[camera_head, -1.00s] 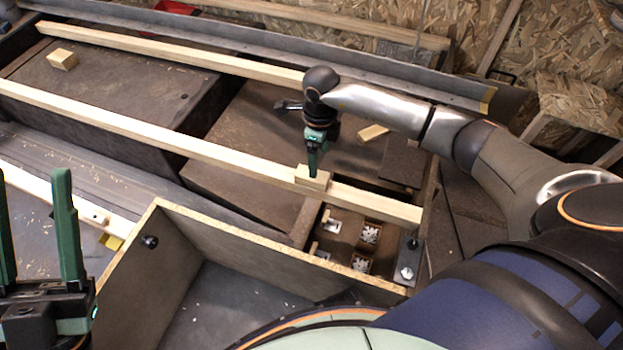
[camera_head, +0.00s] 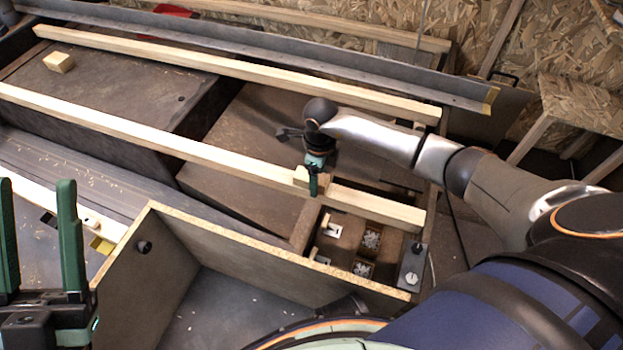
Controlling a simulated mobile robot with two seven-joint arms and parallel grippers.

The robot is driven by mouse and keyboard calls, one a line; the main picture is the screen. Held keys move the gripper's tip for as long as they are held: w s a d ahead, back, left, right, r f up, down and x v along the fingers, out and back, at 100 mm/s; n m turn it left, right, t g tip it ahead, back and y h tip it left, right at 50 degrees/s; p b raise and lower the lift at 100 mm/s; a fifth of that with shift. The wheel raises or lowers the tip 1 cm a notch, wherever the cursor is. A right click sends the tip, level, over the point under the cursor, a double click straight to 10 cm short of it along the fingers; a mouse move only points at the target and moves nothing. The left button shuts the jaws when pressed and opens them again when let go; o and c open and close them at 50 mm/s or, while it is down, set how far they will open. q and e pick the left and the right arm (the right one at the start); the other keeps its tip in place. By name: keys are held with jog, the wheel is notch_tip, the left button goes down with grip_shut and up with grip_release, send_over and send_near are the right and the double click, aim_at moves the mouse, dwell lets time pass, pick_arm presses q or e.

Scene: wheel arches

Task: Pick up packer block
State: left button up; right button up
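A small wooden packer block (camera_head: 300,175) sits on the long near batten (camera_head: 130,128), under my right gripper (camera_head: 313,184). One green finger of that gripper stands in front of the block and hides part of it. The other finger is hidden, so I cannot tell whether it is closed on the block. A second wooden block (camera_head: 59,62) lies on the dark box at the far left, away from both grippers. My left gripper (camera_head: 38,240) is at the lower left, with two green fingers wide apart and nothing between them.
A second long batten (camera_head: 200,60) runs behind the near one. An open wooden box (camera_head: 180,275) stands in front, with small compartments of metal fixings (camera_head: 370,240) behind its right side. A dark metal angle rail (camera_head: 300,60) runs along the back.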

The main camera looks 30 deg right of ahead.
grip_shut()
dwell(0.3)
jog(key=shift+r, duration=0.1)
